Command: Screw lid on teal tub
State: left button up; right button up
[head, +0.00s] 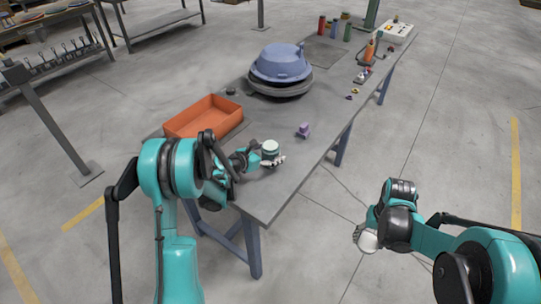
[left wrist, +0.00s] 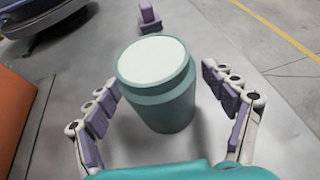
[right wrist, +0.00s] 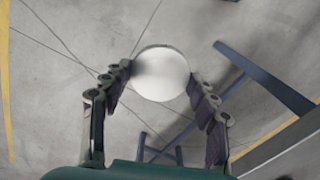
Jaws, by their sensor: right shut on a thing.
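The teal tub (left wrist: 160,105) stands upright on the grey table in the left wrist view, with a pale round top. It also shows in the head view (head: 270,147). My left gripper (left wrist: 159,78) is open, with its fingers on either side of the tub and a visible gap on the right. My right gripper (head: 366,236) is off the table, to its right, over the floor. It is shut on a white round lid (right wrist: 162,73), which also shows in the head view (head: 368,242). The lid's underside cannot be made out.
An orange tray (head: 203,117) lies left of the tub. A small purple object (head: 303,130) stands behind the tub, to the right. A large blue hood (head: 281,64) rests on a dark base farther back. The table's right edge lies between my grippers.

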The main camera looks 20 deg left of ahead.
aim_at(277, 143)
pick_arm(q)
jog(key=c, duration=1.3)
jog(key=shift+c, duration=0.2)
jog(key=shift+r+p, duration=0.35)
jog(key=shift+r, duration=0.25)
pick_arm(e)
jog(key=shift+r, duration=0.3)
pick_arm(q)
jog(key=r, duration=0.1)
jog(key=r+p, duration=0.1)
jog(key=d+r+p, duration=0.1)
jog(key=shift+s+r, duration=0.25)
jog(key=shift+r, duration=0.15)
pick_arm(e)
notch_tip(277, 143, up, 2)
notch_tip(277, 143, up, 3)
jog(key=p, duration=0.3)
pick_arm(q)
jog(key=s+d+r, duration=0.5)
jog(key=d+r, duration=0.1)
jog(key=d, duration=0.3)
jog(key=shift+s, duration=0.25)
jog(key=o, duration=0.7)
jog(key=c, duration=0.9)
